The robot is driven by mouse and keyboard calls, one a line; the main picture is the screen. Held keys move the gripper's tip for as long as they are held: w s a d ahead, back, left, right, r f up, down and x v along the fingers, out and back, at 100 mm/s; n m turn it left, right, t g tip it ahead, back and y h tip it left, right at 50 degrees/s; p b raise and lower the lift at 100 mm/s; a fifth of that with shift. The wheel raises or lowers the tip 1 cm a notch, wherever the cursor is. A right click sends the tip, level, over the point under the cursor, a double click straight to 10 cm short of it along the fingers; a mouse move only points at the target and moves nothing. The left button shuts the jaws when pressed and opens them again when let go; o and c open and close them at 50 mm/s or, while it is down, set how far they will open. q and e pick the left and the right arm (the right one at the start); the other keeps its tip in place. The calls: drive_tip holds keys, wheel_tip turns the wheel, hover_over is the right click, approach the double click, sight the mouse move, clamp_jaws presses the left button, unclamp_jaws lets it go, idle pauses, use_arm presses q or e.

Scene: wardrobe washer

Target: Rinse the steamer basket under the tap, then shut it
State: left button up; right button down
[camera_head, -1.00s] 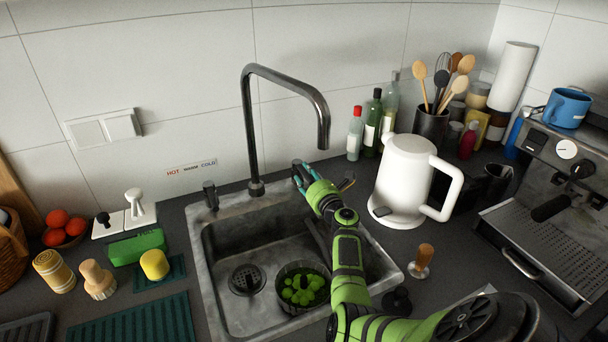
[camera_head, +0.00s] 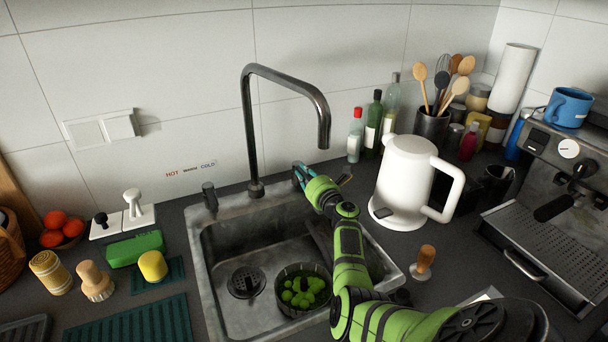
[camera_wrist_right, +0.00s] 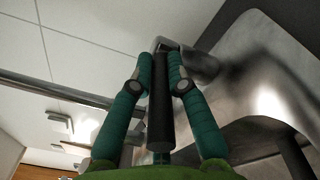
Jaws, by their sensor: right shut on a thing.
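The steamer basket (camera_head: 280,301), dark and round with green vegetables (camera_head: 303,287) in it, sits in the sink to the right of the drain. The tap (camera_head: 250,130) has a tall, bent dark metal spout ending above the sink; no water shows from it. My right gripper (camera_head: 302,174) is at the sink's back rim, right of the spout's base. In the right wrist view its green fingers (camera_wrist_right: 160,75) are shut on a dark cylindrical handle (camera_wrist_right: 160,118), apparently a tap lever. In the head view the fingers mostly hide this handle. My left gripper is out of view.
Another dark lever (camera_head: 209,195) stands left of the spout, below a HOT and COLD label (camera_head: 190,169). A white kettle (camera_head: 402,180) stands close to my right arm. Bottles (camera_head: 373,125) stand behind. A wooden-handled tool (camera_head: 424,262) is right of the sink (camera_head: 209,290).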

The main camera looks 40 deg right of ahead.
drive_tip(key=shift+d+n+y+b, duration=0.45)
drive_tip(key=shift+n+y+b, duration=0.2)
drive_tip(key=shift+y, duration=0.45)
drive_tip(key=shift+r+n+t+y, duration=0.15)
drive_tip(key=shift+n+t+y, duration=0.2)
drive_tip(key=shift+y, duration=0.15)
drive_tip(key=c, duration=1.2)
unclamp_jaws()
wheel_tip(320, 180, up, 10)
